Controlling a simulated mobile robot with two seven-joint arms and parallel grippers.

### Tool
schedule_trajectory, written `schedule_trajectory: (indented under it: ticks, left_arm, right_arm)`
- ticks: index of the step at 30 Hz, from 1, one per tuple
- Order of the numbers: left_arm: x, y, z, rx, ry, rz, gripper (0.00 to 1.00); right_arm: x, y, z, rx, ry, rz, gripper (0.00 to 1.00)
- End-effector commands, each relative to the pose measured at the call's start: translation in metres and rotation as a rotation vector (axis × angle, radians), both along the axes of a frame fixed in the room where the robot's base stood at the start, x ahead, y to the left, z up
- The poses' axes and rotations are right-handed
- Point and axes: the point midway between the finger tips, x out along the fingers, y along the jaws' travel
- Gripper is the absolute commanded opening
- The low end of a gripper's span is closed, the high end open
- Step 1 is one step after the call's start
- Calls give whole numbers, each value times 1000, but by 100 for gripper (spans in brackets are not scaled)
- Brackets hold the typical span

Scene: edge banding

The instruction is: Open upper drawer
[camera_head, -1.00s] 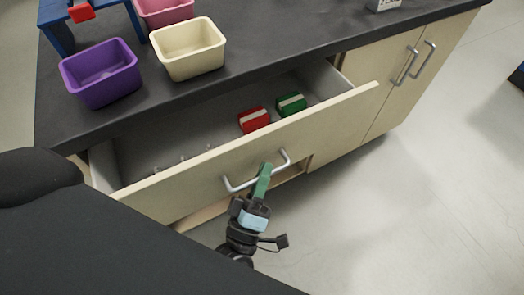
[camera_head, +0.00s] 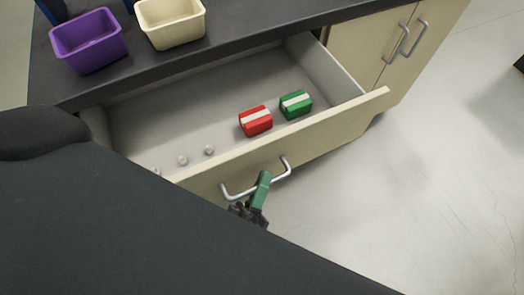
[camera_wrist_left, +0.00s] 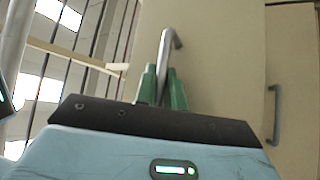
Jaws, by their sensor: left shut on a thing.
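The upper drawer (camera_head: 330,135) is pulled well out from under the dark countertop. Its metal bar handle (camera_head: 238,192) is on the drawer front. My left gripper (camera_head: 262,182) has green fingers and is shut on the handle; in the left wrist view the fingers (camera_wrist_left: 161,88) sit on both sides of the handle bar (camera_wrist_left: 164,55). Inside the drawer are a red block with a white band (camera_head: 256,121), a green block with a white band (camera_head: 296,104) and several small pale knobs (camera_head: 183,160). My right gripper is not in view.
A purple bin (camera_head: 89,42) and a cream bin (camera_head: 171,22) stand on the countertop (camera_head: 240,38). Cabinet doors with metal handles (camera_head: 396,44) are shut at the right. The floor (camera_head: 440,180) to the right is clear. My own dark body hides the lower left.

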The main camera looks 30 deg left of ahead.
Motion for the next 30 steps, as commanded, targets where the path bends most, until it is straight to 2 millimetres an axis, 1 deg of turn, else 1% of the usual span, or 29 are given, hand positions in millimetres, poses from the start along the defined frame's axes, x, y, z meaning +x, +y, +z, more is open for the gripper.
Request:
schedule_trajectory:
  ticks: [8, 9, 11, 20, 23, 26, 30]
  left_arm:
    - [0, 0, -1, 1, 3, -2, 0]
    - [0, 0, -1, 1, 3, -2, 12]
    - [0, 0, -1, 1, 3, -2, 20]
    - [-1, 0, -1, 0, 1, 0, 20]
    - [-8, 0, -5, 0, 4, -1, 20]
    - [-21, -1, -10, 0, 5, -1, 20]
    - [-43, -2, -20, 1, 7, -2, 20]
  right_arm:
    - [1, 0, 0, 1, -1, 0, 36]
    - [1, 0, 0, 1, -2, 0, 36]
    - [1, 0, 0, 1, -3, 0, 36]
    - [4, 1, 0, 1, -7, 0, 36]
    - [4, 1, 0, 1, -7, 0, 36]
    - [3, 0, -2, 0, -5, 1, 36]
    - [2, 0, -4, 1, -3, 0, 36]
